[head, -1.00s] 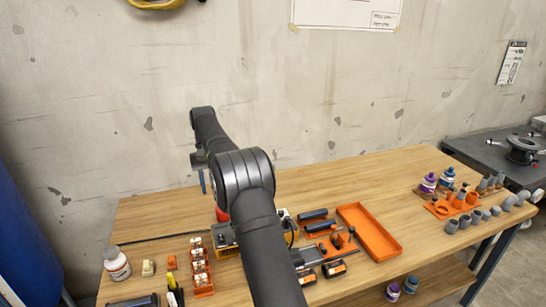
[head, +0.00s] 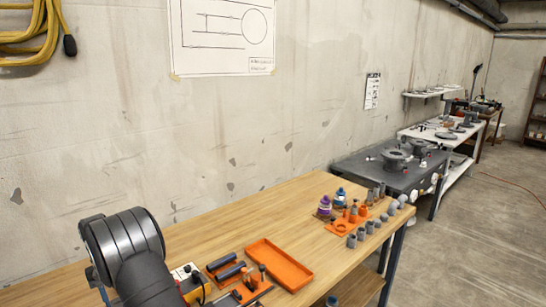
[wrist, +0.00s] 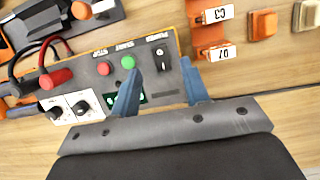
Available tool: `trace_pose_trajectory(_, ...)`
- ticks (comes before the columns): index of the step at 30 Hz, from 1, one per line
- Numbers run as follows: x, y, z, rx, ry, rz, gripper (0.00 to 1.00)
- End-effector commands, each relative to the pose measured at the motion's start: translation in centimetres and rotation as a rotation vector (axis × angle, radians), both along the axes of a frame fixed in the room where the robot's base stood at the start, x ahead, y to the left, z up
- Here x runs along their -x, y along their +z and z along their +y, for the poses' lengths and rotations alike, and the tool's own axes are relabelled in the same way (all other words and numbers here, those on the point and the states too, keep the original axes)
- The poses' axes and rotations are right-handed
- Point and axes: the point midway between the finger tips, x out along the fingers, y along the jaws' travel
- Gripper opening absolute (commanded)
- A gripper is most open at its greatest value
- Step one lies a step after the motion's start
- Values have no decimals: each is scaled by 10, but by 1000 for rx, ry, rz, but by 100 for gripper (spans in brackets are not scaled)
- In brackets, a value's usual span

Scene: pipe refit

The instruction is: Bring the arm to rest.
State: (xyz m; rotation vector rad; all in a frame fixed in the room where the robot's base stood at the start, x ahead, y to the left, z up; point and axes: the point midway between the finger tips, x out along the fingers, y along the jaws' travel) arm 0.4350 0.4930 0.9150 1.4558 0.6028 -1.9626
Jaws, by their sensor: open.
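My gripper (wrist: 160,93) shows in the wrist view with its two blue fingers apart and nothing between them. It is over a grey control panel (wrist: 88,72) with a red button, a green button, a black switch and two dials. I cannot tell how far the fingertips are above the panel. In the head view my black arm (head: 124,250) is at the lower left, over the wooden table (head: 215,231); the gripper itself is out of that view.
An orange tray (head: 279,287) lies on the table, with tools to its left. Bottles and grey pipe fittings (head: 370,226) stand near the right end. Orange labelled blocks (wrist: 212,30) are beside the panel. The table's back strip is clear. A dark bench (head: 385,172) stands beyond.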

Motion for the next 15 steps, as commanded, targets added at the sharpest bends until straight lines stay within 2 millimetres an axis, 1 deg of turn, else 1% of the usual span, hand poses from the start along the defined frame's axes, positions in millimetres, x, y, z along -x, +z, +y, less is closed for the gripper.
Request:
trace_pose_trajectory(1,2,-9,-2,3,0,3,42)
trace_pose_trajectory(6,7,-30,-7,2,0,2,42)
trace_pose_trajectory(10,9,-39,-8,0,0,0,42)
trace_pose_trajectory(15,9,-42,-9,0,0,0,42)
